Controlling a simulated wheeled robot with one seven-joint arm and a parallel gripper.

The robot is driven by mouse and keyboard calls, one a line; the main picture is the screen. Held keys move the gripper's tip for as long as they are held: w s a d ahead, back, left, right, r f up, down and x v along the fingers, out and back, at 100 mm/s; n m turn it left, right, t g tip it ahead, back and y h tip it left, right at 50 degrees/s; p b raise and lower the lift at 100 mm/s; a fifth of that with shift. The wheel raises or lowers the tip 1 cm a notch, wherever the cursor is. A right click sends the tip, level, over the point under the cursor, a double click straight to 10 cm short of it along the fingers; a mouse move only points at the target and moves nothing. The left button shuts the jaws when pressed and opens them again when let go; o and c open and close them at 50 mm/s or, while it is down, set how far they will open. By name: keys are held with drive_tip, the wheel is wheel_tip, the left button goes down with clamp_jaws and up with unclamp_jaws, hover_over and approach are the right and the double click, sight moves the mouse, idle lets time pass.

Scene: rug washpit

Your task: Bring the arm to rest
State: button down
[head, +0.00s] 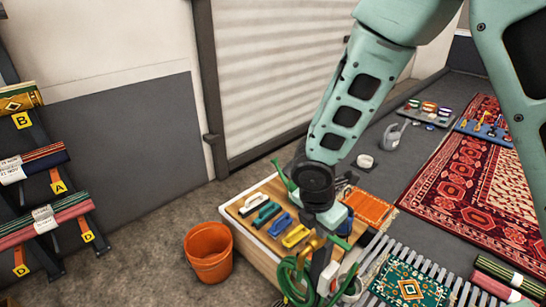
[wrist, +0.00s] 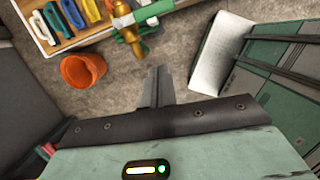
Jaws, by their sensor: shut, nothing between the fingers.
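My arm reaches down from the top right of the head view, bent at the wrist above the near corner of a wooden-topped bench (head: 240,222). My gripper (wrist: 158,75) points away from the camera in the wrist view. Its two dark fingers are together with nothing between them, over bare concrete floor. In the head view the wrist hides part of the bench, and the fingers are hard to make out there. The bench edge also shows at the top left of the wrist view (wrist: 52,50).
An orange bucket (head: 208,252) stands on the floor beside the bench; it shows in the wrist view too (wrist: 83,69). Several coloured brushes lie on the bench. A green hose (head: 289,284) hangs near my wrist. A rack of rolled rugs (head: 45,215) is left; a red rug (head: 470,165) lies right.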

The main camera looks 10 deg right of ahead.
drive_tip(key=s+a+r+m+y, duration=0.1)
drive_tip(key=s+a+r+m, duration=0.1)
drive_tip(key=s+r+m, duration=0.5)
drive_tip(key=s+a+r+m+g+y, duration=0.1)
drive_tip(key=s+a+r+m+y, duration=0.1)
drive_tip(key=s+r+m, duration=0.5)
drive_tip(key=s+a+m, duration=0.1)
drive_tip(key=s, duration=0.4)
drive_tip(key=shift+a+m, duration=0.25)
drive_tip(key=shift+m, duration=0.15)
drive_tip(key=shift+s, duration=0.1)
